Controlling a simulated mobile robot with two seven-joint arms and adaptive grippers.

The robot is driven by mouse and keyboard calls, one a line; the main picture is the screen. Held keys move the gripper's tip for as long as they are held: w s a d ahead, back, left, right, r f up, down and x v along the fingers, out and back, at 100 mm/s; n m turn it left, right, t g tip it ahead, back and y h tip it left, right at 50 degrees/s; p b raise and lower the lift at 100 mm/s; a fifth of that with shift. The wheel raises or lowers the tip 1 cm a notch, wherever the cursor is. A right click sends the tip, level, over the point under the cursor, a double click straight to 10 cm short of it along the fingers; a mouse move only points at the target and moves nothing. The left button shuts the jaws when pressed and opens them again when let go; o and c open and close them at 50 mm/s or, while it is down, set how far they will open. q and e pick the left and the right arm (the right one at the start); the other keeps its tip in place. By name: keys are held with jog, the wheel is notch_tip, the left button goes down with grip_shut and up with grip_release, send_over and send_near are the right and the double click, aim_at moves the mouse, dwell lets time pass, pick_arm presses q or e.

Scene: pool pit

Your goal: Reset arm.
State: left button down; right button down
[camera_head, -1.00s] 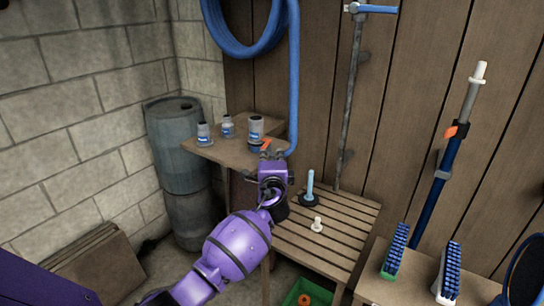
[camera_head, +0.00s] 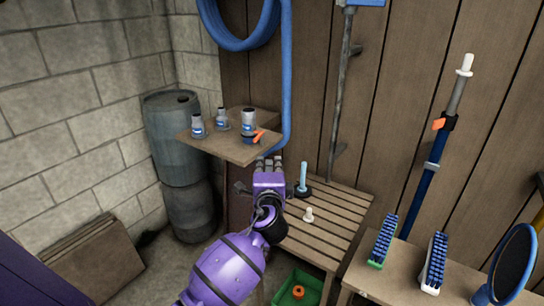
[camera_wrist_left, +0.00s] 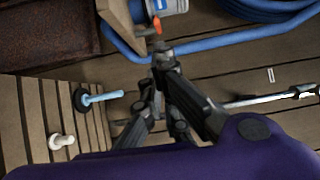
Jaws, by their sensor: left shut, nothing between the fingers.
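My left gripper (camera_head: 270,162) is shut and empty. It is in front of the slatted bench, just below the front edge of the small wooden shelf (camera_head: 215,148). In the left wrist view its dark fingers (camera_wrist_left: 160,48) come together near the shelf's edge, with an orange piece just beyond the tips in the picture. I cannot tell how far apart they are. My purple left arm comes up from the bottom of the head view. My right gripper is in neither view.
Several grey canisters (camera_head: 248,122) and an orange-handled item (camera_head: 257,136) stand on the shelf. A blue plunger-like tool (camera_head: 303,180) and a white piece (camera_head: 308,215) stand on the slatted bench (camera_head: 340,212). Brushes (camera_head: 383,242) lie right; barrels (camera_head: 178,140) stand left.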

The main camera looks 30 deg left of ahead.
pick_arm(q)
jog(key=shift+s+d, duration=0.3)
jog(key=shift+s, duration=0.25)
